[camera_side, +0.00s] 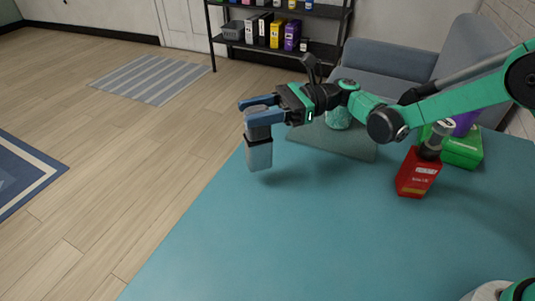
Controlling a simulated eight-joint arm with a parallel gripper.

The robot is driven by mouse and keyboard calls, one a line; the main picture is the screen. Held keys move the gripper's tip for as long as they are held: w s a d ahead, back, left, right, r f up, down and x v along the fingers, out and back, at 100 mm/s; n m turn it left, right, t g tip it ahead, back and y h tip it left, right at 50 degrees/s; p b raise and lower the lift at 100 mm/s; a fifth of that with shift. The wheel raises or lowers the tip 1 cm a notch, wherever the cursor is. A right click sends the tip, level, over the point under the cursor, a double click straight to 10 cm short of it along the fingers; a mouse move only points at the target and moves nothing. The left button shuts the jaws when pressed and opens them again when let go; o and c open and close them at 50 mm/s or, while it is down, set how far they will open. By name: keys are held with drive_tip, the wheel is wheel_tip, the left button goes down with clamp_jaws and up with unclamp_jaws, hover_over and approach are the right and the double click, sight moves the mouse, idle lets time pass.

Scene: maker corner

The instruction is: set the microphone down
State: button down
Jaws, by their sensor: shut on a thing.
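My gripper (259,109) has its blue fingers shut on the microphone (259,154), a grey upright piece with a darker upper part and a paler lower body. The fingers are around its top end. The microphone hangs down at the far left corner of the teal table (290,235). I cannot tell whether its lower end touches the table or is a little above it. The fingers hide part of its top.
A grey-green mat (357,150) with a teal object (338,119) lies right of the microphone. A red container (418,174), a green box (463,150) and a purple item (465,123) stand further right. The table's front middle is clear.

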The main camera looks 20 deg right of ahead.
sight(259, 130)
drive_tip(key=shift+f, duration=1.9)
drive_tip(key=shift+c, duration=2.1)
unclamp_jaws()
drive_tip(key=shift+f, duration=0.15)
drive_tip(key=shift+d, duration=0.1)
drive_tip(key=d, duration=0.5)
wheel_tip(259, 130, up, 7)
drive_tip(key=shift+a, duration=0.1)
